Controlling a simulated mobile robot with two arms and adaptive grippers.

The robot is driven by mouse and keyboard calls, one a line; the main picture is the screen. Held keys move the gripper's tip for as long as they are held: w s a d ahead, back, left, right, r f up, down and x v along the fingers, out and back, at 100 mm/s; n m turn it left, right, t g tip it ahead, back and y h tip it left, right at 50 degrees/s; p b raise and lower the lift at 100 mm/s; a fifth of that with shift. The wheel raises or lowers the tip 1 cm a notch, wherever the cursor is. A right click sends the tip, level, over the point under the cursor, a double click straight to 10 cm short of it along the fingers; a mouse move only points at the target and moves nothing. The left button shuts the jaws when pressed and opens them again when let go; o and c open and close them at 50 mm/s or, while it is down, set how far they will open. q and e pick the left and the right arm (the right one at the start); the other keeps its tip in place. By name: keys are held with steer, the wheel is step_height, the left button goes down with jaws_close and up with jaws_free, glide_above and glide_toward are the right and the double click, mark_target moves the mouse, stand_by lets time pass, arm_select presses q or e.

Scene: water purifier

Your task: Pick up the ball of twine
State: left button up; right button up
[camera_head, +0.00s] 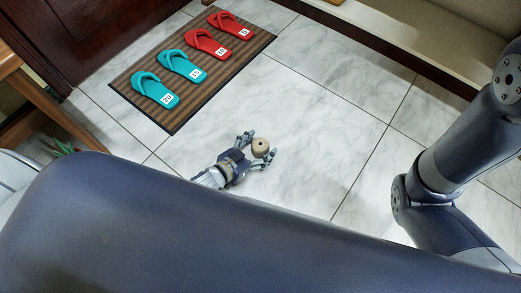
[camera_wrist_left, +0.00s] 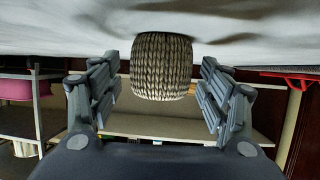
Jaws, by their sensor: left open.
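The ball of twine (camera_head: 261,147) is a small tan, woven-looking roll on the pale marble floor in the head view. It also shows large at the top middle of the left wrist view (camera_wrist_left: 161,66). My left gripper (camera_head: 258,146) is open, with one finger on each side of the twine. In the left wrist view its fingers (camera_wrist_left: 160,95) stand apart from the twine, with gaps on both sides. My right gripper is out of view.
A brown striped mat (camera_head: 190,98) holds teal slippers (camera_head: 181,66) and red slippers (camera_head: 207,43) at the upper left. A wooden piece of furniture (camera_head: 45,100) stands at the left edge. A raised ledge (camera_head: 410,48) runs along the upper right. The tiled floor around the twine is clear.

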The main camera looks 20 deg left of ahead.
arm_select(q)
steer(key=shift+w+d+f, duration=0.1)
steer(key=shift+w+d, duration=0.1)
steer(key=shift+w, duration=0.15)
steer(key=c, duration=1.1)
